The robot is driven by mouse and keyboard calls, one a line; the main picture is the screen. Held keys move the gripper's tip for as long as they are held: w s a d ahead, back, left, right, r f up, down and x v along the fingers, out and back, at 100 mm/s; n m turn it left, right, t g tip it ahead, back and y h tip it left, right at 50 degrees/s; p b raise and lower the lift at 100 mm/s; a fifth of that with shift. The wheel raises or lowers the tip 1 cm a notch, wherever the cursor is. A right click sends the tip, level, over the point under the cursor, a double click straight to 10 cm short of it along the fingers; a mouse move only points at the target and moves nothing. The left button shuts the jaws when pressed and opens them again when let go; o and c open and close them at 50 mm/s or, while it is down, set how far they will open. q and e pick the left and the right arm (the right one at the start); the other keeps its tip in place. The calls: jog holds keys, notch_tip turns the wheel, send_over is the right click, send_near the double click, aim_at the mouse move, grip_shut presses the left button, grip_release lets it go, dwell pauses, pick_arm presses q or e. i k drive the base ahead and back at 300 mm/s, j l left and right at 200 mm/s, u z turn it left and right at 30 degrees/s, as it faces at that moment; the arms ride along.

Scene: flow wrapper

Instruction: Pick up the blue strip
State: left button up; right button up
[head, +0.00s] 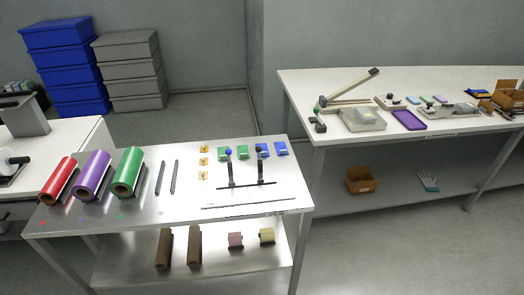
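Two small flat blue pieces lie at the back right of the steel table: the left blue piece (263,150) is partly hidden behind an upright black handle, and the right blue piece (281,148) is fully visible near the table corner. A small light-blue block (414,100) lies on the white bench, and a darker blue item (478,93) lies further right there. I cannot tell which of these is the blue strip. Neither of my grippers is in view.
The steel table (130,215) also carries red (57,180), purple (92,176) and green (128,171) rolls, dark rods, yellow pieces and green pieces (224,153). Two upright handles (231,168) stand before the blue pieces. A purple tray (409,120) lies on the white bench.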

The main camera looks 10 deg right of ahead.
aim_at(264, 153)
jog(key=i+l+u, duration=0.2)
jog(key=i+l, duration=0.15)
jog(key=l, duration=0.25)
jog(key=i+l+u, duration=0.1)
jog(key=i+l, duration=0.25)
jog(key=l, duration=0.3)
jog(key=u, duration=0.05)
